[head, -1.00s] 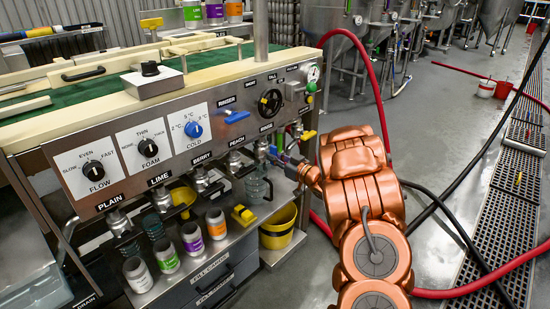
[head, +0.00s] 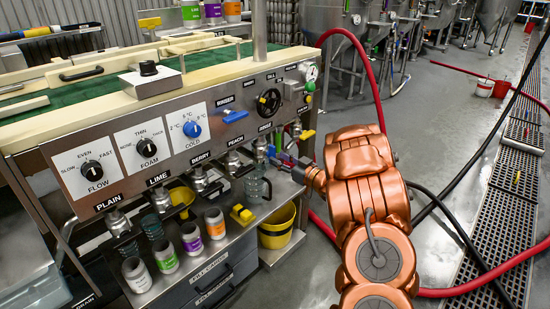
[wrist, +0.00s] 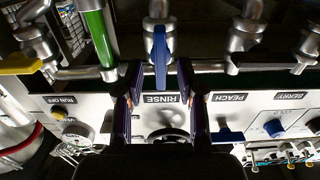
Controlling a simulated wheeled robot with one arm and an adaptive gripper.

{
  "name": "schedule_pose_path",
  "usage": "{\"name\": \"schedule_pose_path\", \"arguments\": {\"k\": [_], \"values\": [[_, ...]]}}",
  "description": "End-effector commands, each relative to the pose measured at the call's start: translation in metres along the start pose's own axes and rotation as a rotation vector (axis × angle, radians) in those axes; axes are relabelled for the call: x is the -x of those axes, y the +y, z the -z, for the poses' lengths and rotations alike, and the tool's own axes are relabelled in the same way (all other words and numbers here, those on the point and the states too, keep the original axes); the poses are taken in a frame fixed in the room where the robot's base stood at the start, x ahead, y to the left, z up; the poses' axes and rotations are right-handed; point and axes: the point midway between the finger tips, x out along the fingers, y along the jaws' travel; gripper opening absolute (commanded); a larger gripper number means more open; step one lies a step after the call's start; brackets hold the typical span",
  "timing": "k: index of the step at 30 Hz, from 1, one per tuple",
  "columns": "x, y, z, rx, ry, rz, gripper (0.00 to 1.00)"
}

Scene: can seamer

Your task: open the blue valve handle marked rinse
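In the wrist view, which looks upside down, the blue valve handle (wrist: 160,58) hangs from a steel valve above the label RINSE (wrist: 161,98). My gripper (wrist: 159,72) has its two dark fingers apart, one on each side of the blue handle. Gaps show between the handle and both fingers, so it is not clamped. In the head view, my gripper (head: 289,160) is at the rinse valve (head: 261,147), under the right part of the panel. The handle is small and partly hidden there.
A green tube (wrist: 100,35) and a yellow handle (wrist: 20,65) are beside the rinse valve. The peach valve (head: 234,160) is its neighbour. A glass jug (head: 256,186) and a yellow bucket (head: 277,226) stand below. A red hose (head: 376,85) runs behind my arm.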

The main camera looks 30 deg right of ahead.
Motion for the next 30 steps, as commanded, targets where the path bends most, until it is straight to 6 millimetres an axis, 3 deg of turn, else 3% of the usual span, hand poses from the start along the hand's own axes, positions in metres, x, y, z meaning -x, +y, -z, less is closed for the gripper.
{"name": "schedule_pose_path", "arguments": {"k": [6, 13, 19, 30], "values": [[0.044, 0.001, -0.001, -0.001, -0.004, -0.005, 0.38], [0.074, 0.001, -0.002, -0.001, -0.004, -0.002, 0.38], [0.085, 0.000, -0.001, -0.002, -0.003, -0.001, 0.38], [0.086, 0.000, -0.001, -0.001, -0.003, -0.001, 0.38]]}}
